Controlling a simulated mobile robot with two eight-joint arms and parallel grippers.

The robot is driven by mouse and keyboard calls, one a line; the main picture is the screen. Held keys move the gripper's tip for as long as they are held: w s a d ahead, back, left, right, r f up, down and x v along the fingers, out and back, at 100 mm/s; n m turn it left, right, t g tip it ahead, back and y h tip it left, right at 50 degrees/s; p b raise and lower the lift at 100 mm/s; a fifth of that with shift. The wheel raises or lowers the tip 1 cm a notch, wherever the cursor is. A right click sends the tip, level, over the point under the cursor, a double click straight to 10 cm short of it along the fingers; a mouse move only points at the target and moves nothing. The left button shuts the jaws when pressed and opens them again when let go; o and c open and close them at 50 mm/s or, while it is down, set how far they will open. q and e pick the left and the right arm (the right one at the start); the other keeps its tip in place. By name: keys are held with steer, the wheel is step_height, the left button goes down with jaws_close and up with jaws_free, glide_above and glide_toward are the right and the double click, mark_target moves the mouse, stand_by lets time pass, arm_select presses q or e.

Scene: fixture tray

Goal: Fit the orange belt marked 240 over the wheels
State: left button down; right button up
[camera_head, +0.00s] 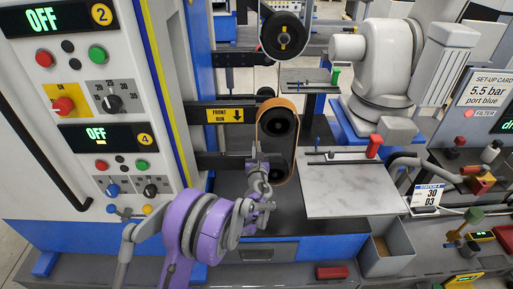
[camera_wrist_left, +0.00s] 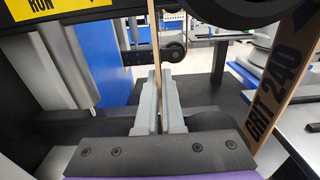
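The orange-tan belt (camera_head: 296,148) hangs as a long loop around the upper wheel (camera_head: 278,122) and the lower wheel (camera_head: 279,168). In the left wrist view its printed strand reads GRIT 240 (camera_wrist_left: 282,80) on the right. Whether the belt sits fully on the wheels I cannot tell. My left gripper (camera_head: 258,156) is at the loop's left strand, beside the wheels. In the left wrist view its grey fingers (camera_wrist_left: 158,98) are closed on the thin edge-on strand of the belt (camera_wrist_left: 157,45). A dark wheel (camera_wrist_left: 225,10) shows above right. My right gripper is not in view.
A yellow FRONT RUN sign (camera_head: 225,115) is on the bar left of the wheels. A grey plate table (camera_head: 350,188) with a red-handled stop (camera_head: 374,146) is close on the right. The control cabinet (camera_head: 95,190) stands left. A grey bin (camera_head: 388,250) is at front right.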

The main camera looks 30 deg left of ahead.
arm_select(q)
steer(key=shift+f, duration=0.1)
steer(key=shift+f+b, duration=0.3)
steer(key=shift+b, duration=0.05)
steer(key=c, duration=0.7)
jaws_free()
steer(key=shift+b+v, duration=0.8)
steer(key=shift+v, duration=4.7)
steer(key=shift+a, duration=0.1)
